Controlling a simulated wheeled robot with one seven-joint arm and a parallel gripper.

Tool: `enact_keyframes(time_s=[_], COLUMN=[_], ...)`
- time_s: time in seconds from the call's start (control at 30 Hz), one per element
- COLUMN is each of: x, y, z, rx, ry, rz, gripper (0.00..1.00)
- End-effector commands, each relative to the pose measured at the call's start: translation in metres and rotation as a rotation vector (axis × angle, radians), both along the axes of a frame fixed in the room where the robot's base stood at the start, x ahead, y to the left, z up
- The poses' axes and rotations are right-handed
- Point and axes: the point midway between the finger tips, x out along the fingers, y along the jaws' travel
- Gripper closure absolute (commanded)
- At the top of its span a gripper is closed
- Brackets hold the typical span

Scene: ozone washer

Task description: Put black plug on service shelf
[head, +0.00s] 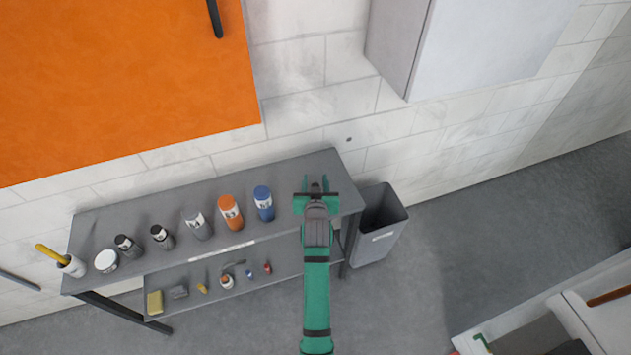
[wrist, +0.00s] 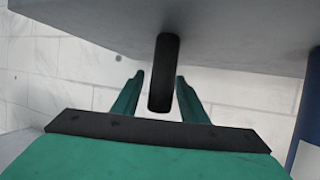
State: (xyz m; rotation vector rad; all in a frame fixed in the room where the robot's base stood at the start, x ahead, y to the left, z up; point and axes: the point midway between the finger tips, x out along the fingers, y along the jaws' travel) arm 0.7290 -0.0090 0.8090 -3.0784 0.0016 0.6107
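The black plug (wrist: 164,75) is a dark, rounded cylinder. In the wrist view it lies between my two green fingers, with a visible gap to the left finger and the right finger very close beside it. Its far end meets the grey top of the service shelf (head: 150,205), and it seems to stand there. In the head view my gripper (head: 315,187) is over the right end of the shelf top, with a small dark piece of the plug showing between the fingers. My fingers look open around the plug; whether the right one touches it is unclear.
A blue bottle (head: 263,203) and an orange bottle (head: 230,212) stand left of my gripper, with several more containers further left. Small items lie on the lower shelf (head: 195,303). A grey bin (head: 380,225) stands right of the shelf. A white wall cabinet (head: 470,45) hangs above.

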Motion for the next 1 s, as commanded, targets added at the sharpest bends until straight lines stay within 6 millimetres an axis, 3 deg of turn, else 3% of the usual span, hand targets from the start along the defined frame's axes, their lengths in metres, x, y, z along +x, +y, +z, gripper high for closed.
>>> enact_keyframes(time_s=[0.17,0.27,0.7,1.0], x=[0.0,-0.009,-0.086,-0.112], y=[0.0,0.0,0.0,0.0], z=[0.004,0.006,0.038,0.047], rx=[0.0,0.0,0.0,0.0], ry=[-0.001,0.0,0.001,0.001], rz=[0.0,0.0,0.0,0.0], gripper=[0.6,0.6,0.6,0.6])
